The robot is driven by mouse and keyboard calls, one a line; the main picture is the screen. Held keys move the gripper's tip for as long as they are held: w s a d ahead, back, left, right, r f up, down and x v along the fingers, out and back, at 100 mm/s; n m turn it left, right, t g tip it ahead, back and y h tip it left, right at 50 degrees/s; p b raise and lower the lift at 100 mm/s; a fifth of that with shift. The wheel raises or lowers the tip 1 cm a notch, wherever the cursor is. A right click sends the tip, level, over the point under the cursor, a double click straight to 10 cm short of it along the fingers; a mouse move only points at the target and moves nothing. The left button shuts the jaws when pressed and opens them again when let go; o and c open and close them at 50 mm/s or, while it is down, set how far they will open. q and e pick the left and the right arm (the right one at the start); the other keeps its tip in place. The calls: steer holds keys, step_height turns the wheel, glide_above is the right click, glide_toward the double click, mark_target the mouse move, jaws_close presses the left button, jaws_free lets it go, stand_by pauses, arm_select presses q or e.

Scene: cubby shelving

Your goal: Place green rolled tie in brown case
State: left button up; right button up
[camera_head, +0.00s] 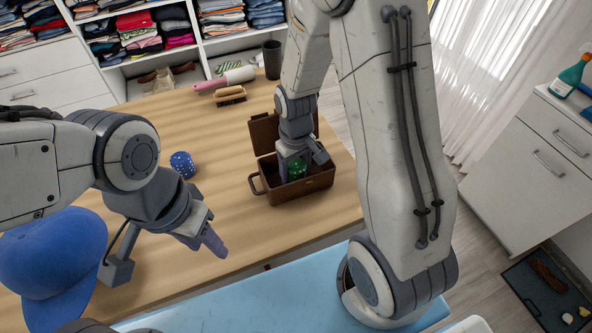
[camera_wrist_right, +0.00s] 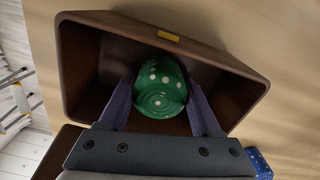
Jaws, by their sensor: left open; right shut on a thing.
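The green rolled tie (camera_head: 297,169), with white dots, is between the fingers of my right gripper (camera_head: 296,166). In the right wrist view the tie (camera_wrist_right: 161,88) sits between the two purple fingers (camera_wrist_right: 160,105), inside the outline of the brown case. The brown case (camera_head: 305,191) stands open on the table, its lid (camera_head: 266,131) raised at the back and its handle at the left. It also shows in the right wrist view (camera_wrist_right: 90,65). Whether the tie touches the case floor is hard to tell. My left gripper (camera_head: 205,238) is open and empty over the table, left of the case.
A blue dotted rolled tie (camera_head: 182,164) lies on the wooden table (camera_head: 225,190) left of the case. A blue cap (camera_head: 52,258) is at the left. A brush (camera_head: 230,96), a pink-handled lint roller (camera_head: 239,75) and a dark cup (camera_head: 272,60) stand toward the back.

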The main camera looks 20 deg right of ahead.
mark_target(295, 164)
steer(key=o, duration=1.4)
steer(key=shift+f, duration=0.1)
steer(key=shift+c, duration=0.2)
step_height(295, 164, up, 12)
steer(key=shift+f+p, duration=0.1)
steer(key=shift+p, duration=0.2)
steer(key=s+a+r+n, duration=0.2)
steer(key=s+a, duration=0.4)
steer(key=s, duration=0.3)
steer(key=s+a+r+n+y, duration=0.1)
steer(key=s+a+r+n, duration=0.1)
steer(key=s+a, duration=0.4)
steer(key=s, duration=0.3)
steer(key=shift+a+n, duration=0.15)
steer(key=shift+n, duration=0.15)
steer(key=shift+s+r, duration=0.1)
